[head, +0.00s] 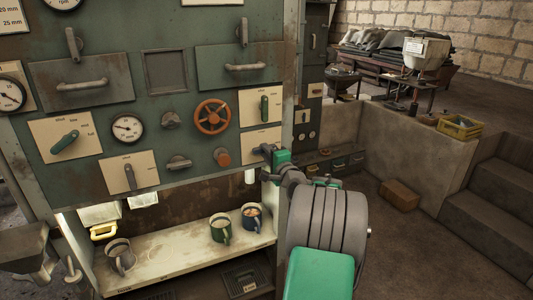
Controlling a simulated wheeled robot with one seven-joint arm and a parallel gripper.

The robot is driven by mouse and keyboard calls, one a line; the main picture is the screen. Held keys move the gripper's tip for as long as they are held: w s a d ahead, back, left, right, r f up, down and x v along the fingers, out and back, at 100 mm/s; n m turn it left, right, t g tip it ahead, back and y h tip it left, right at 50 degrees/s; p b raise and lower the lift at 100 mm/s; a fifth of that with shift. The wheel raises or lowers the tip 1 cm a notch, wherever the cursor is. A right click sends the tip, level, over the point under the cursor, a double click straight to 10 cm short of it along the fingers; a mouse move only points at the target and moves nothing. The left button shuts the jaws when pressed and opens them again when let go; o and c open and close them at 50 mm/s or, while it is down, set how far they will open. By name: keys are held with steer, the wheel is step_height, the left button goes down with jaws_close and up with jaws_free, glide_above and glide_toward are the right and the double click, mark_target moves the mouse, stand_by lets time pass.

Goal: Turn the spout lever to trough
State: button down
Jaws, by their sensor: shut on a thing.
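A cream label plate (254,139) sits at the lower right of the green panel. Its print is too small to read. My gripper (266,151) is in front of this plate, with its fingers toward the panel. It is shut on a lever there, which I take to be the spout lever. The gripper and my green wrist hide nearly all of the lever, so I cannot tell which way it points. A short pale spout-like piece (250,176) hangs just below the plate, above the shelf.
An orange handwheel (212,117), a green-handled lever (264,108) and an orange knob (222,157) are close by on the panel. Several mugs, including a green one (220,230), stand on the shelf (180,258) below. Open floor lies right of my arm, before concrete steps (495,205).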

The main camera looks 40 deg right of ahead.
steer(key=shift+f+b, duration=0.15)
steer(key=shift+b, duration=0.35)
steer(key=shift+d+f+n+b, duration=0.1)
steer(key=shift+n+b, duration=4.35)
steer(key=shift+b, duration=1)
steer(key=shift+d+f+n+b, duration=0.1)
steer(key=shift+n+b, duration=4.35)
steer(key=shift+b, duration=1)
steer(key=shift+r, duration=0.1)
steer(key=c, duration=1.3)
jaws_free()
steer(key=shift+s, duration=0.1)
